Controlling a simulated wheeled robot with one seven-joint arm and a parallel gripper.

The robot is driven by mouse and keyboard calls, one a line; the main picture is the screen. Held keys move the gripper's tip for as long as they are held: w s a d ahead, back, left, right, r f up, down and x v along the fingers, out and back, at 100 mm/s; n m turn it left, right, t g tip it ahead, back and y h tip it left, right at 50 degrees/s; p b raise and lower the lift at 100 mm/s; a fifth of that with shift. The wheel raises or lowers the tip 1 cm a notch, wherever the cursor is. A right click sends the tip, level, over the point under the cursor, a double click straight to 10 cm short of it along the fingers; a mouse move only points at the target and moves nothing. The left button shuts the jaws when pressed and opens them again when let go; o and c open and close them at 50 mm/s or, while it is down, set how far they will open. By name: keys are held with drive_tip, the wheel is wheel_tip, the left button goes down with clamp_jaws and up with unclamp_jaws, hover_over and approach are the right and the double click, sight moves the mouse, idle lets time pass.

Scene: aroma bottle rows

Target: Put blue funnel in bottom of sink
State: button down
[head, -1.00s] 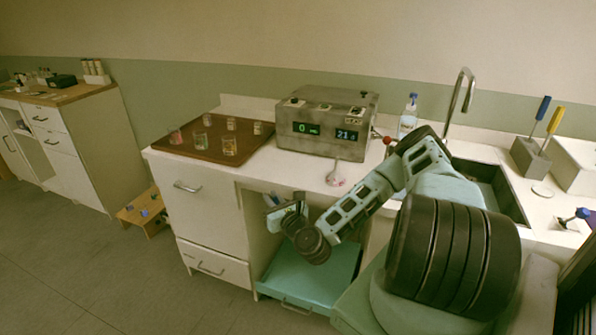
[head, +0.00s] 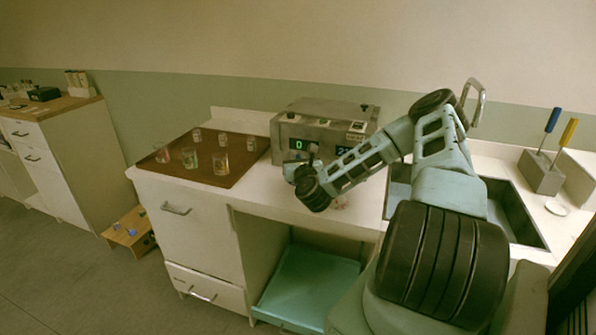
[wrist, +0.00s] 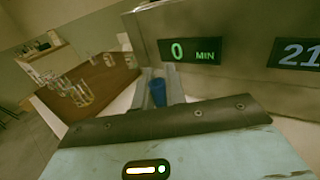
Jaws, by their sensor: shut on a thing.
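The blue funnel (wrist: 157,93) shows in the wrist view as a small blue shape between the two fingers of my gripper (wrist: 159,86). My gripper is shut on it. In the head view my gripper (head: 299,166) is above the white counter, in front of the grey metal box; the funnel cannot be made out there. The sink (head: 516,214) is a dark recessed basin in the counter at the right of the head view. My arm covers its left part, and its bottom is mostly hidden.
The grey box (head: 345,112) with green and blue displays stands close behind my gripper. A brown tray (head: 215,177) with several glasses lies to its left. A tap (head: 478,92) rises behind the sink. A grey holder (head: 540,172) with blue and yellow handles stands right of it.

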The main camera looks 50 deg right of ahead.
drive_tip(key=shift+f+p, duration=0.35)
drive_tip(key=shift+f, duration=1.8)
drive_tip(key=shift+f, duration=0.25)
drive_tip(key=c, duration=1.4)
unclamp_jaws()
drive_tip(key=shift+r, duration=0.1)
drive_tip(key=shift+c, duration=0.2)
drive_tip(key=shift+r, duration=0.1)
